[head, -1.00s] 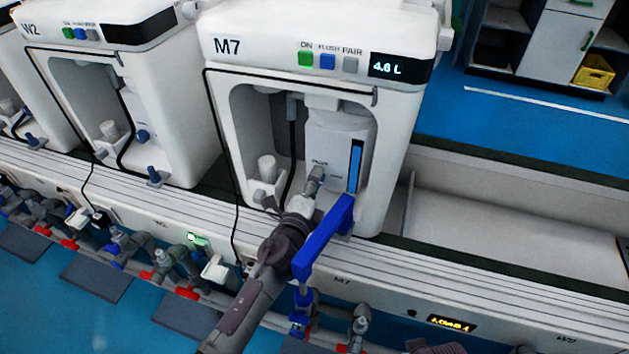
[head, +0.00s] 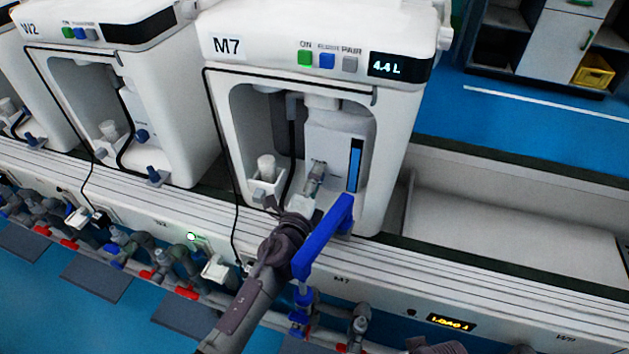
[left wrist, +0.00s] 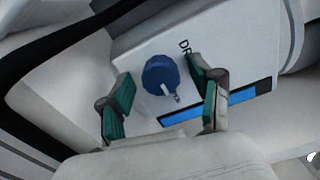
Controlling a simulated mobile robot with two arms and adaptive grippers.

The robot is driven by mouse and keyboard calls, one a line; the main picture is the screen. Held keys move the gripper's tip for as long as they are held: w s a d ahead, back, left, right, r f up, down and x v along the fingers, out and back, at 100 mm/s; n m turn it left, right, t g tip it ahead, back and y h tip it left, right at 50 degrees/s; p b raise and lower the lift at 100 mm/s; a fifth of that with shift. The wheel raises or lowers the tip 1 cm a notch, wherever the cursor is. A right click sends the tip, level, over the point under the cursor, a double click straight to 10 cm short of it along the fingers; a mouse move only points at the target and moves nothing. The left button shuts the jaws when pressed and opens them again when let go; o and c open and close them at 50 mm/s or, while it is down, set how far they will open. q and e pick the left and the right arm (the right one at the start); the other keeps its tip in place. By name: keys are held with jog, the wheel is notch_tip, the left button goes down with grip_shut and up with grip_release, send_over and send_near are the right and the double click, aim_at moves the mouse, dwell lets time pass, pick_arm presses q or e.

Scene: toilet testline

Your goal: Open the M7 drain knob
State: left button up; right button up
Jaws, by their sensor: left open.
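The M7 unit (head: 227,46) is a white housing with an open bay; its display reads 4.4 L. In the bay is a white tank (head: 338,128) with a vertical blue strip. The blue drain knob (left wrist: 161,76) with a light grey pointer sits on a white face with partly hidden lettering, in the left wrist view. My left gripper (head: 317,178) reaches into the bay in front of the tank and hides the knob in the head view. In the left wrist view its green-padded fingers (left wrist: 164,98) are open on either side of the knob, with visible gaps.
A blue angled bar (head: 325,238) stands close to the right of my left arm, in front of M7. Pipes with blue and red valves (head: 186,292) run along the front below. The W2 unit (head: 130,100) stands at left. The white bench (head: 500,225) at right is clear.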

pick_arm(q)
jog(key=v, duration=0.7)
jog(key=shift+s, duration=0.25)
jog(key=shift+a, duration=0.1)
